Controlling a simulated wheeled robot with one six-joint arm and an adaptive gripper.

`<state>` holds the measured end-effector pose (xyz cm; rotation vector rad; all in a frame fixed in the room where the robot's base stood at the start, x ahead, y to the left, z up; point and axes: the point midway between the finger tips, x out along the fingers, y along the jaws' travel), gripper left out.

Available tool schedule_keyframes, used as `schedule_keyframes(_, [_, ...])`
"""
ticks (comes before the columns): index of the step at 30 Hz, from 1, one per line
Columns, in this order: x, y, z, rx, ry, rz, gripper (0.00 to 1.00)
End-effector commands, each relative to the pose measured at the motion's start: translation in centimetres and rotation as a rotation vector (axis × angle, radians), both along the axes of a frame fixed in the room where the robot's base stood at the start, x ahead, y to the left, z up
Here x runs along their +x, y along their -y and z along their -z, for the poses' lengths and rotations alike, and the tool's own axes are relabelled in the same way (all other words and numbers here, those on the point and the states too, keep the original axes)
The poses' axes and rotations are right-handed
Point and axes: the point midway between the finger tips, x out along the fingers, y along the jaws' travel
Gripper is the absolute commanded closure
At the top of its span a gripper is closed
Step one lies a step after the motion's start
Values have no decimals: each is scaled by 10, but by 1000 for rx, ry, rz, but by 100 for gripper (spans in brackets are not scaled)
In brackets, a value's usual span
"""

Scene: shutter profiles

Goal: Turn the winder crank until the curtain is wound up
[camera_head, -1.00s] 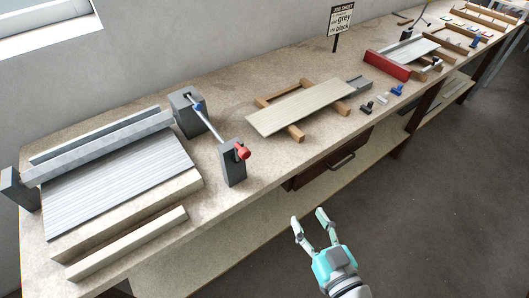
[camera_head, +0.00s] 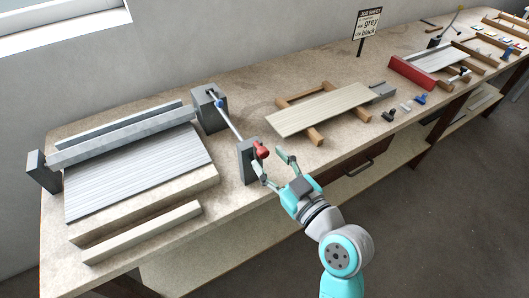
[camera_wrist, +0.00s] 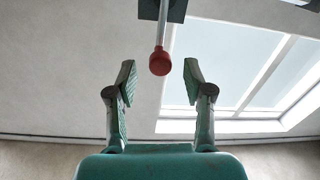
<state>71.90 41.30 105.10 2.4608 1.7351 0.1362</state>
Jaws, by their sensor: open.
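The winder crank has a red knob (camera_head: 261,150) at the near end of a thin rod (camera_head: 232,122), beside a grey post (camera_head: 246,162). In the wrist view the red knob (camera_wrist: 160,62) lies ahead, centred between the fingertips and a little beyond them. My gripper (camera_head: 274,158) is open, with its fingers pointing at the knob and nothing held. Whether a finger touches the knob cannot be told. The grey slatted curtain (camera_head: 140,170) lies over the bench block at the left, below a grey roller (camera_head: 120,138).
A pale slatted panel (camera_head: 318,110) rests on wooden bars to the right of the crank. A job sheet sign (camera_head: 367,24) stands behind. A red block (camera_head: 412,75) and small blue and black parts lie farther right. The floor in front is free.

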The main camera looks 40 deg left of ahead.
Motion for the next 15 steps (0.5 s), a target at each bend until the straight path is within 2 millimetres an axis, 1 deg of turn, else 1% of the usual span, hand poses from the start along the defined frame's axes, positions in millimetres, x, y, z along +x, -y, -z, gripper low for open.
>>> schedule_keyframes(1, [2,-8,0,-1,1,-3,48])
schedule_keyframes(6, [8,-23,0,0,1,-1,48])
schedule_keyframes(10, [10,-28,0,0,1,0,48])
schedule_keyframes(15, [10,-29,0,-1,1,0,48])
